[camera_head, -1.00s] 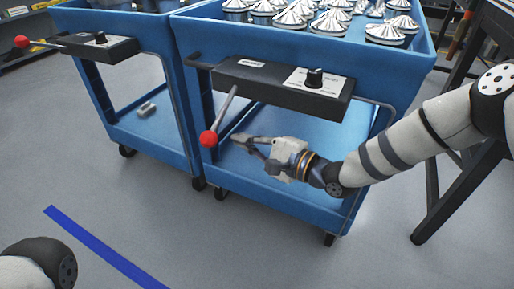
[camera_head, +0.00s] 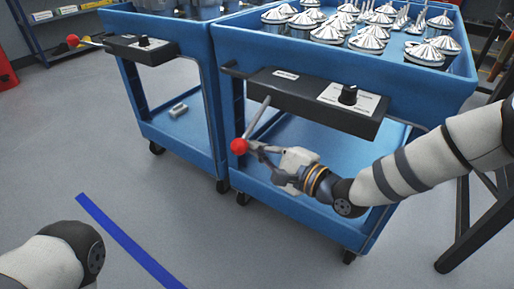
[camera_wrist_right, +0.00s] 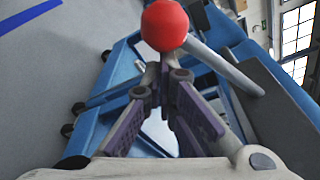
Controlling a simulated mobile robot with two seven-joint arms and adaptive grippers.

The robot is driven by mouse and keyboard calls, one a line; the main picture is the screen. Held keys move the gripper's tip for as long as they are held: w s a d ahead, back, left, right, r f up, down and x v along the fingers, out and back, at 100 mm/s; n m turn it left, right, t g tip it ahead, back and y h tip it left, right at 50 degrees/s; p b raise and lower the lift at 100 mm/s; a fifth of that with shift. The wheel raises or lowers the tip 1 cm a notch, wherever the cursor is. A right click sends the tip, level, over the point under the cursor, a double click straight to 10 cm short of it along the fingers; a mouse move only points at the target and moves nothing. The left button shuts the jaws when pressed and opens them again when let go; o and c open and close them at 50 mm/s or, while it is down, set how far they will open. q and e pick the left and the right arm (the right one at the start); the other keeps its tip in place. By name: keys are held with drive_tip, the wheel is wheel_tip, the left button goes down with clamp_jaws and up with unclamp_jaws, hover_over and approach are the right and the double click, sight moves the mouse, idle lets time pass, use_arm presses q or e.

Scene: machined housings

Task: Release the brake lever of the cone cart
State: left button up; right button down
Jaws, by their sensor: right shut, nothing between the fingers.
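The blue cone cart (camera_head: 300,205) stands at centre, its top tray holding several silver cones (camera_head: 370,40). Its brake lever (camera_head: 258,118) hangs down and to the left from the black panel (camera_head: 318,102), ending in a red knob (camera_head: 238,146). My right gripper (camera_head: 254,148) is just right of the knob, shut and empty. In the right wrist view its fingertips (camera_wrist_right: 168,62) meet just below the red knob (camera_wrist_right: 165,25); I cannot tell whether they touch it. My left gripper is out of view.
A second blue cart (camera_head: 190,138) stands close on the left, its red-knobbed lever (camera_head: 73,41) pointing out to the left. A dark table leg (camera_head: 462,225) is at the right. Open floor with a blue stripe (camera_head: 125,240) lies in front.

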drive_tip(key=shift+s+a+r+m, duration=0.1)
drive_tip(key=shift+s+r+m, duration=0.05)
drive_tip(key=shift+r+m, duration=0.15)
wheel_tip(320, 180, up, 11)
drive_tip(key=s+a+m+g, duration=0.1)
drive_tip(key=s+m+g, duration=0.1)
drive_tip(key=m, duration=0.7)
drive_tip(key=shift+a+f+y, duration=0.15)
drive_tip(key=shift+a+y, duration=0.2)
drive_tip(key=shift+y, duration=0.05)
drive_tip(key=shift+s, duration=0.1)
drive_tip(key=shift+b, duration=0.3)
